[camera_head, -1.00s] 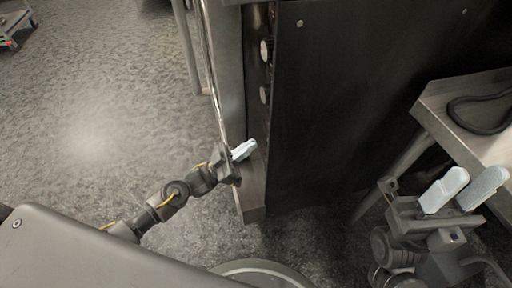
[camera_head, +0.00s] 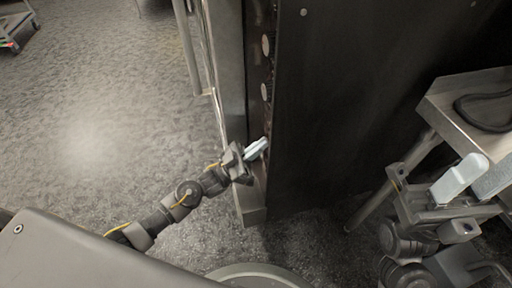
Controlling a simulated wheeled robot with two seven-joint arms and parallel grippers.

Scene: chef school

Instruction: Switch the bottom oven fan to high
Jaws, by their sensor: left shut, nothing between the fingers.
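The oven stands as a tall dark cabinet, its black side panel (camera_head: 350,100) facing me. Its control strip runs along the left edge of that panel, with an upper round knob (camera_head: 265,45) and a lower round knob (camera_head: 264,91). My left gripper (camera_head: 258,148) is shut and empty, its pale fingertips at the lower part of the control strip, below both visible knobs. Whether it touches a switch there is hidden. My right gripper (camera_head: 478,178) is at the right, its two pale fingers apart with nothing between them.
A metal table (camera_head: 450,115) with a dark cable (camera_head: 485,110) on it stands at the right, close to my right gripper. A metal door or handle edge (camera_head: 215,60) runs along the oven's left. Open speckled floor (camera_head: 100,110) lies to the left. A cart (camera_head: 17,30) is at the far left.

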